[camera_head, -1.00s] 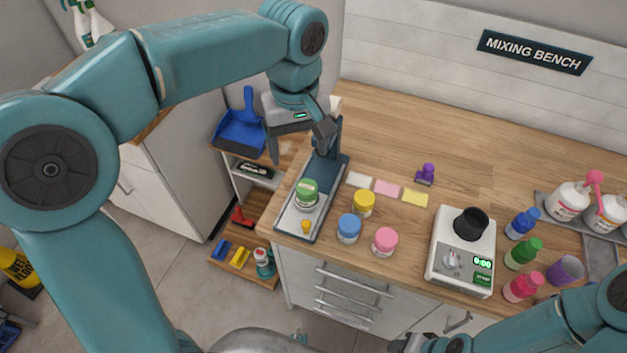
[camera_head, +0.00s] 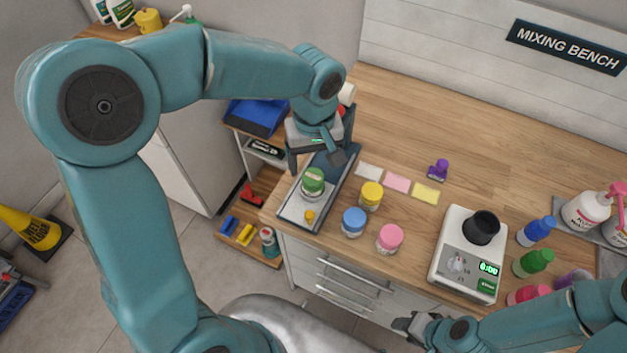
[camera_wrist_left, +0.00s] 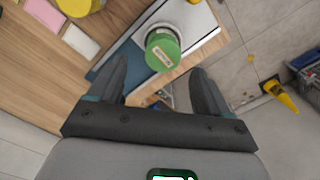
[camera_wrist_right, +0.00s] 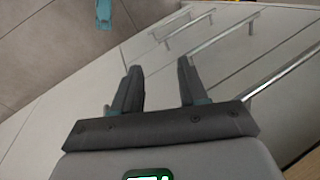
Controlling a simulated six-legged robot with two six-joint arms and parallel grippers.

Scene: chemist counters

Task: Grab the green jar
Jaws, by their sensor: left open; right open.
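The green jar (camera_head: 313,182) has a green lid and stands upright on the pale plate of a blue-and-white stand (camera_head: 294,211) at the counter's left end. My left gripper (camera_head: 314,166) is open, just behind and above the jar in the head view. In the left wrist view the green jar (camera_wrist_left: 162,50) lies beyond the open fingertips (camera_wrist_left: 158,75), roughly centred between them and apart from them. My right gripper (camera_head: 410,325) is low in front of the counter. In the right wrist view its fingers (camera_wrist_right: 160,72) are open and empty.
Yellow (camera_head: 371,195), blue (camera_head: 353,222) and pink (camera_head: 389,238) jars stand right of the stand. Coloured cards (camera_head: 397,182) lie behind them. A scale (camera_head: 467,255) with a black cup stands further right. Drawer handles (camera_wrist_right: 189,35) face my right gripper.

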